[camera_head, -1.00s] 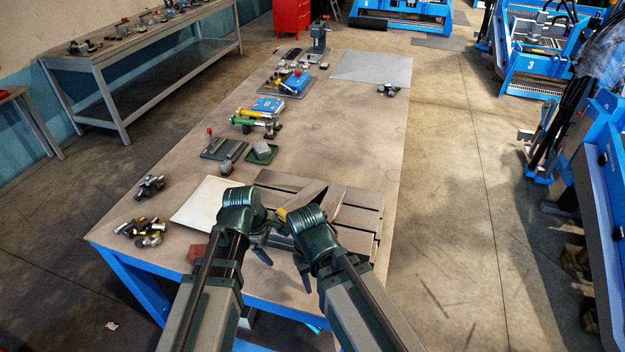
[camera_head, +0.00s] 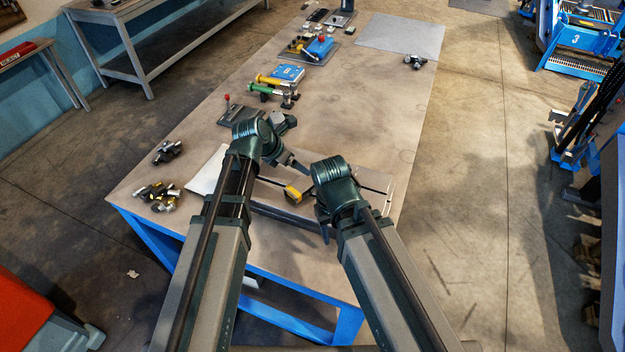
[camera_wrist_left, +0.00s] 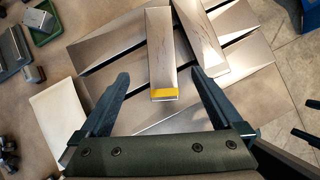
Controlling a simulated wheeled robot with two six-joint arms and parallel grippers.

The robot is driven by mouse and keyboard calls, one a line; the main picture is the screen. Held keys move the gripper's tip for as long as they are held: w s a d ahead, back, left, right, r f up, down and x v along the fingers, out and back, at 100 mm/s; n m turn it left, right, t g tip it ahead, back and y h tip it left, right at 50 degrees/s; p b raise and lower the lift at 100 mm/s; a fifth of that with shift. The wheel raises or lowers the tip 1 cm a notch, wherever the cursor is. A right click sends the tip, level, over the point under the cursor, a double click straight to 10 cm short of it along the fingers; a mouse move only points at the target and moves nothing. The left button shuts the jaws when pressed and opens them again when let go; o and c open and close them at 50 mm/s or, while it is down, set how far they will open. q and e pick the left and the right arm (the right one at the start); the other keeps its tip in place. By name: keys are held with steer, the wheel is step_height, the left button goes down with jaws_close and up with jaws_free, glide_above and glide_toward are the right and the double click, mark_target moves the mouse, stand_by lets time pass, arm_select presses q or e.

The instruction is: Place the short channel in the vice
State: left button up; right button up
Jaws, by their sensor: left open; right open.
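A grey metal bar with a yellow end (camera_wrist_left: 160,50), perhaps the short channel, lies on a slotted metal plate (camera_wrist_left: 105,50) in the left wrist view. Its yellow end shows in the head view (camera_head: 298,191) between my arms. A second grey bar (camera_wrist_left: 203,38) lies at an angle beside it. My left gripper (camera_wrist_left: 158,76) is open and empty. Its fingers appear on either side of the yellow-ended bar, and I cannot tell how high above it. My right gripper (camera_head: 318,200) is open near the plate's right part. I cannot identify the vice for sure.
A pale sheet (camera_head: 207,170) lies left of the plate. Dark fittings (camera_head: 167,152) and brass-coloured fittings (camera_head: 158,196) sit near the table's left edge. Green and yellow clamps (camera_head: 272,90) and a blue box (camera_head: 288,73) stand farther back. The table's right middle (camera_head: 360,120) is clear.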

arm_select(q)
steer(key=b, duration=0.5)
glide_above(310, 177)
steer(key=s+a, duration=0.2)
step_height(310, 177, down, 6)
steer(key=shift+w+f, duration=0.1)
steer(key=shift+w, duration=0.05)
steer(key=b+x, duration=0.4)
steer(key=shift+s+f, duration=0.2)
steer(key=shift+f, duration=0.1)
arm_select(e)
step_height(310, 177, down, 10)
steer(key=shift+f, duration=0.1)
arm_select(q)
steer(key=shift+w+d+f+b, duration=0.25)
steer(key=shift+f+b, duration=0.1)
steer(key=shift+b, duration=0.15)
arm_select(e)
steer(key=shift+f, duration=0.3)
arm_select(q)
steer(key=shift+r, duration=0.1)
arm_select(e)
steer(key=shift+r, duration=0.1)
arm_select(q)
jaws_close()
